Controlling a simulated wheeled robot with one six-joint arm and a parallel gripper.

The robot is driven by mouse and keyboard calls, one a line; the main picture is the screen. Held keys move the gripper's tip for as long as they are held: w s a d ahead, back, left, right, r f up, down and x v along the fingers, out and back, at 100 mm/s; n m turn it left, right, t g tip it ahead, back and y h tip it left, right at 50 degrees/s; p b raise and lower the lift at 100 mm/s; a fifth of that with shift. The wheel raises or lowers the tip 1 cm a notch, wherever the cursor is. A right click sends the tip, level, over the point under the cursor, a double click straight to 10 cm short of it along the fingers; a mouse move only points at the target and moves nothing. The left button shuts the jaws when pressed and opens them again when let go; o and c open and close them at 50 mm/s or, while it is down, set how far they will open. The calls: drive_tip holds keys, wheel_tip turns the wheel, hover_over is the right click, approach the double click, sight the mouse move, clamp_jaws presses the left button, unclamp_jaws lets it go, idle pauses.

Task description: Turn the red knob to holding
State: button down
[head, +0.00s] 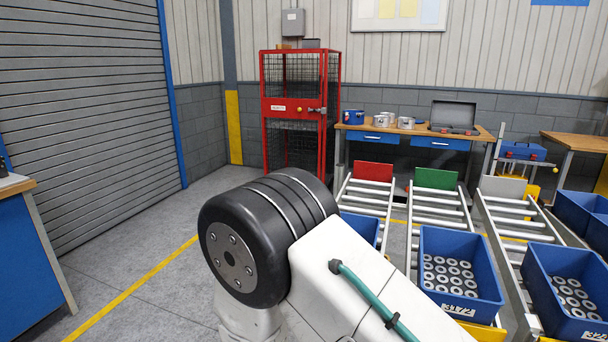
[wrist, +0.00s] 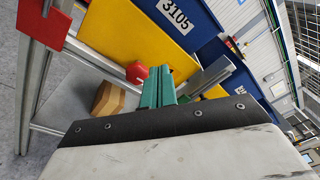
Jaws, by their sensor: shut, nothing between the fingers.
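A small red knob (wrist: 136,73) shows in the wrist view at the lower edge of a yellow panel (wrist: 125,35). My gripper (wrist: 157,74), with green fingers, is shut and empty. Its fingertips appear just right of the knob; I cannot tell whether they touch it. No position marking can be read on the knob. In the head view my arm covers the lower middle, and neither the knob nor my gripper can be made out.
A blue bin marked 3105 (wrist: 200,22) sits above the yellow panel. A metal frame post (wrist: 32,90) stands at left, with a tan block (wrist: 112,100) nearby. Roller lanes hold blue bins (head: 459,270) at right.

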drive_tip(key=w+f+n+y, duration=0.1)
drive_tip(key=w+f+n, duration=0.1)
drive_tip(key=w, duration=0.3)
drive_tip(key=shift+w+f+t+y, duration=0.3)
drive_tip(key=shift+w+f+t, duration=0.05)
drive_tip(key=shift+f+t, duration=0.05)
drive_tip(key=shift+d, duration=0.1)
drive_tip(key=shift+s+d+f, duration=0.1)
drive_tip(key=shift+d+f, duration=0.05)
drive_tip(key=shift+f, duration=0.1)
idle(0.7)
